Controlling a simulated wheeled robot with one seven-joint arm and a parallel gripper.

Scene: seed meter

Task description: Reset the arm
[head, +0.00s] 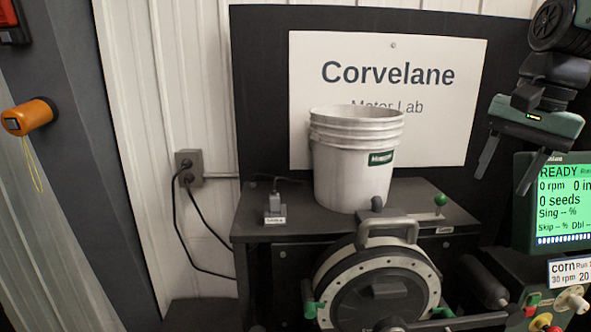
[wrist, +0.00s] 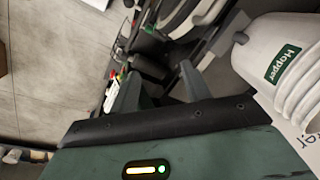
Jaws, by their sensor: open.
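In the wrist view my gripper's fingers (wrist: 163,88) also show apart and empty. My arm reaches in from the top right corner of the head view. The gripper appears clear of the seed meter (head: 375,275), a round black and silver housing with a handle on top and green clips.
A white hopper bucket (head: 350,160) stands on the dark bench (head: 265,228). The screen (head: 563,200) reads READY, above a control panel (head: 545,300) with knobs. A wall outlet (head: 189,165) with cords is at left, and an orange device (head: 28,117) hangs at far left.

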